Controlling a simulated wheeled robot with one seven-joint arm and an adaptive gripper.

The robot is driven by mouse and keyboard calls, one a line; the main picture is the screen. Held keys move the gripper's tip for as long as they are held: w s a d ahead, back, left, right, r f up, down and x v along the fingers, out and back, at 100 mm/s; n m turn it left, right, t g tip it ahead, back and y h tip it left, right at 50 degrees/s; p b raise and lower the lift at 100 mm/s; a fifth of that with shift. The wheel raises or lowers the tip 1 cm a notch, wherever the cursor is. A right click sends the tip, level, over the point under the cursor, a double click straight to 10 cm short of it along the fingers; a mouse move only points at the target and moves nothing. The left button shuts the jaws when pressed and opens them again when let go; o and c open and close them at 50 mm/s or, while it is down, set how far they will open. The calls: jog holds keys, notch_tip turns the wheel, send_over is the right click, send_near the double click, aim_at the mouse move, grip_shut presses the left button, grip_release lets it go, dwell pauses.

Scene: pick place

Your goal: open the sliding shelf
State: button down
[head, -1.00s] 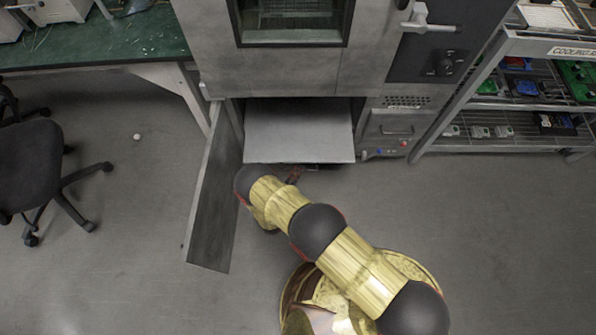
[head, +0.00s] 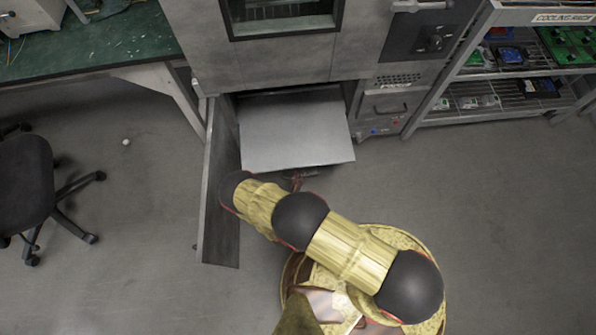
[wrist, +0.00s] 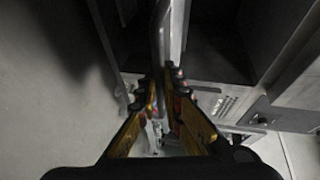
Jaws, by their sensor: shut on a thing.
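The sliding shelf (head: 292,130) is a flat light grey plate in the lower compartment of the grey cabinet. It sticks out of the opening, and its front edge lies past the cabinet front. My gripper (head: 297,180) is at the middle of that front edge, partly hidden by my arm. In the wrist view the shelf (wrist: 163,35) shows edge-on as a thin upright strip, and my gripper (wrist: 164,95) is shut on it with a finger on each side.
The open cabinet door (head: 222,190) stands just left of the shelf and my arm. A wire rack (head: 510,75) stands at the right, and an office chair (head: 30,185) and green-topped bench (head: 90,50) at the left. The floor right of my arm is clear.

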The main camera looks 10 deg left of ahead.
jog(key=shift+f, duration=0.2)
jog(key=c, duration=1.9)
grip_release()
jog(key=shift+r, duration=0.1)
jog(key=shift+v, duration=3.7)
